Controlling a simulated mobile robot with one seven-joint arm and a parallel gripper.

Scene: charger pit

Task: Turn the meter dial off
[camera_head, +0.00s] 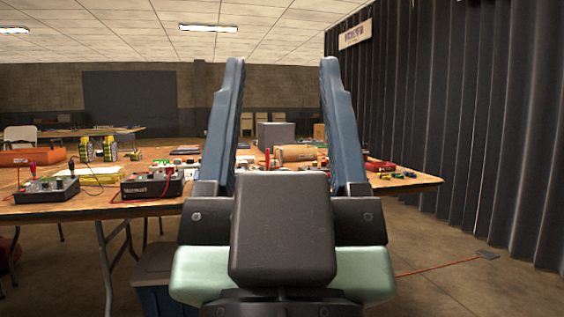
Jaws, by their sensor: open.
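My gripper (283,70) is in the middle of the view, its two blue fingers upright and wide apart, with nothing between them. Left of it on the wooden table (420,184) stand two dark boxes with knobs and coloured leads: one (152,186) close to my gripper with a red cable, another (46,190) further left. Either may be the meter. The dial and its setting are too small to make out. My gripper and its dark body hide part of the table's middle and front edge.
Yellow-and-dark packs (109,149), an orange case (31,156) and a grey box (276,135) stand on the table. Red parts (379,165) lie at its right. A blue bin (156,275) is below. Dark curtains (440,120) line the right. A red cable crosses the floor.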

